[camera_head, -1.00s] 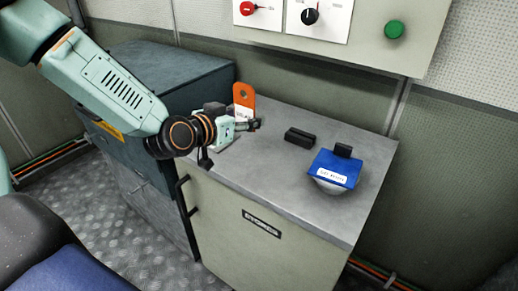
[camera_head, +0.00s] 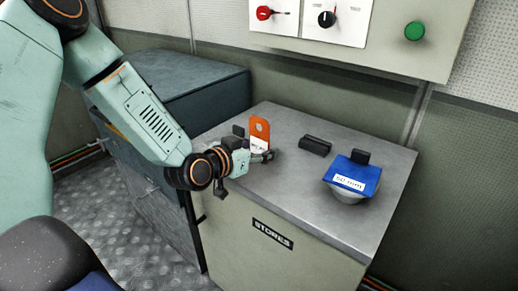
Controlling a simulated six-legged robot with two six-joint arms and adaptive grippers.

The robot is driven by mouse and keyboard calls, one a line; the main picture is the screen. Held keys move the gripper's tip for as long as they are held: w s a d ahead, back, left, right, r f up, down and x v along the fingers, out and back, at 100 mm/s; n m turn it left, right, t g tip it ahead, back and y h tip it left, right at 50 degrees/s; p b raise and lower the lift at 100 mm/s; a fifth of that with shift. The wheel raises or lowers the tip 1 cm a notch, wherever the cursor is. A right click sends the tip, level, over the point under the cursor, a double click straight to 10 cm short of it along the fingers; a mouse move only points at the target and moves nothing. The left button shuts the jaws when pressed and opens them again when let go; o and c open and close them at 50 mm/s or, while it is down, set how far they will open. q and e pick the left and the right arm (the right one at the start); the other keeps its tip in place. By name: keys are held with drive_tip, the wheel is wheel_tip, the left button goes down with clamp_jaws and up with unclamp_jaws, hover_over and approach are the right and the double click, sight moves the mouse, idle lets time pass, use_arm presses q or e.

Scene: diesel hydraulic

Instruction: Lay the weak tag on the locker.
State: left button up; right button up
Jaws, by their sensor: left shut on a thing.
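An orange tag (camera_head: 260,129) with a hole near its top and a white label stands upright in my left gripper (camera_head: 268,156). The gripper is shut on it, over the left part of the locker's grey top. The fingers hide the tag's lower end, and its label is too small to read. I cannot tell whether the tag touches the top. The locker (camera_head: 292,192) is a pale cabinet with a "STORES" plate on its front. My right gripper is not in view.
A black block (camera_head: 315,146) lies mid-top. To its right, a blue tag (camera_head: 352,175) with a white label lies over a pale round thing, with another black block (camera_head: 360,157) behind. A dark cabinet (camera_head: 190,88) stands left. A switch panel (camera_head: 375,35) is on the wall. The front top is clear.

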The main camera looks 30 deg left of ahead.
use_arm(q)
drive_tip(key=o, duration=0.6)
drive_tip(key=shift+f, duration=0.15)
drive_tip(key=shift+c, duration=0.2)
drive_tip(key=o, duration=0.5)
drive_tip(key=shift+w+f, duration=0.1)
drive_tip(key=shift+w, duration=0.2)
drive_tip(key=shift+c, duration=0.2)
drive_tip(key=shift+s, duration=0.2)
drive_tip(key=shift+w, duration=0.1)
